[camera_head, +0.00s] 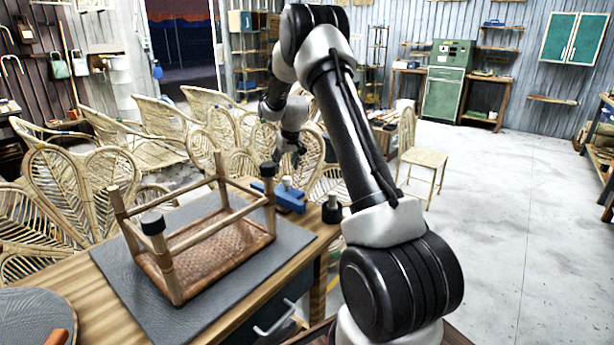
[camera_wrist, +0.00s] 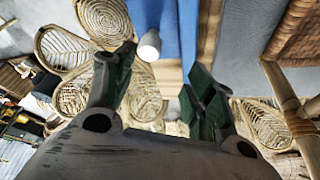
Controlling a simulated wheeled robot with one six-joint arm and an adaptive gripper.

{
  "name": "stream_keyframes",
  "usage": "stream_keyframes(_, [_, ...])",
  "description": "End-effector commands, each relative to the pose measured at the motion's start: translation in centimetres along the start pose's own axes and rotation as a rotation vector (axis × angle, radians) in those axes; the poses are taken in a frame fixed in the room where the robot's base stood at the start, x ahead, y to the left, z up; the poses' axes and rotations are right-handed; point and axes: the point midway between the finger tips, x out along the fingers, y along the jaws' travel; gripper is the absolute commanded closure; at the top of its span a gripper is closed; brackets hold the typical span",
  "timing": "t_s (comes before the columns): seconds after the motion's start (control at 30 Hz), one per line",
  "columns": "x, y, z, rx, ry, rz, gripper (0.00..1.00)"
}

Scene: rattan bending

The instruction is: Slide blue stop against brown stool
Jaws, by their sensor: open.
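The brown stool (camera_head: 205,255) lies upside down on a grey mat, its woven seat down and legs up. Black caps sit on two of its leg ends. The blue stop (camera_head: 291,203), with a white knob (camera_head: 287,182), lies beside the stool's right end, near the table's far right corner. My gripper (camera_head: 294,156) is above and behind the stop. In the wrist view the open fingers (camera_wrist: 160,66) stand on either side of the blue stop (camera_wrist: 172,25) and white knob (camera_wrist: 149,46), with nothing held. The stool (camera_wrist: 300,42) shows at right there. Contact between stop and stool cannot be told.
A loose black cap (camera_head: 332,211) stands on the table's right edge. The wooden table (camera_head: 100,310) has a drawer in front. Several rattan chairs (camera_head: 75,190) crowd behind and left. Open floor (camera_head: 510,230) lies to the right.

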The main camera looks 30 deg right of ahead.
Motion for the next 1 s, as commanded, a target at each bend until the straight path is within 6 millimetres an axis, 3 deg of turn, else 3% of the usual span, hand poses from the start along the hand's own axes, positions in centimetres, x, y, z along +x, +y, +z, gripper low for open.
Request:
stream_keyframes(0.03, [1.1,0.2,-0.1,0.002,0.0,0.001,0.45])
stream_keyframes(0.6, [9.2,0.5,-0.2,0.003,0.0,0.002,0.45])
stream_keyframes(0.97, [10.0,0.5,-0.2,0.003,0.0,0.002,0.45])
stream_keyframes(1.0, [10.0,0.5,-0.2,0.003,0.0,0.002,0.49])
